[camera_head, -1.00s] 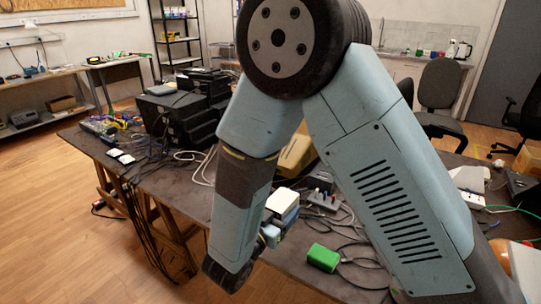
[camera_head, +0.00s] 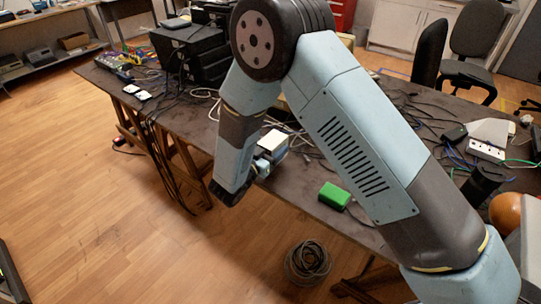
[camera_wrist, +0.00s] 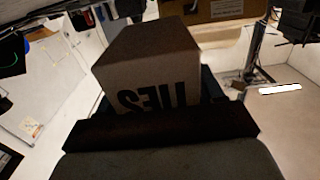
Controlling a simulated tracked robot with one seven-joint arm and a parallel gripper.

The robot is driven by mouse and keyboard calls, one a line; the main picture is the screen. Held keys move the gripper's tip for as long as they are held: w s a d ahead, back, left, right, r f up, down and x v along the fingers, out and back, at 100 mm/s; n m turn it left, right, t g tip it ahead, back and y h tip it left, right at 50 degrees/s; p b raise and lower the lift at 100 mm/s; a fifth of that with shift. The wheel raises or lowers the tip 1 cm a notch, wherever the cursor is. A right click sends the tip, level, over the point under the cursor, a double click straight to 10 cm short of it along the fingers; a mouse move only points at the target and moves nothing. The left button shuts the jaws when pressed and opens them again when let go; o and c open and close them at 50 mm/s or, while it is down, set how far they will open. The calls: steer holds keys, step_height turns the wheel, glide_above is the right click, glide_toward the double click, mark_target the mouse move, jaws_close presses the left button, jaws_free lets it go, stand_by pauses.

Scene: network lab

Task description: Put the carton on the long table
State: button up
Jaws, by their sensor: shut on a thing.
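The carton (camera_head: 273,141) is a small pale box with dark lettering in the wrist view (camera_wrist: 150,80). My gripper (camera_head: 263,160) is shut on it; in the wrist view the gripper (camera_wrist: 160,115) hides the carton's near end. In the head view, the carton appears against the long table (camera_head: 295,185), a dark-topped table on wooden trestles, near its front edge. I cannot tell its height over the top. My arm hides part of the table behind it.
A green box (camera_head: 334,196) lies on the table right of the carton. Black equipment (camera_head: 193,50) and cables crowd the back left. A power strip (camera_head: 486,150) and an orange round thing (camera_head: 506,212) are at the right. A cable coil (camera_head: 307,262) lies on the floor in front.

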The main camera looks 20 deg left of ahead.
steer(key=shift+w+a+f, duration=0.35)
steer(key=shift+a+f, duration=0.05)
steer(key=shift+f, duration=1.7)
steer(key=shift+f, duration=0.1)
steer(key=o, duration=1.2)
steer(key=v, duration=1.2)
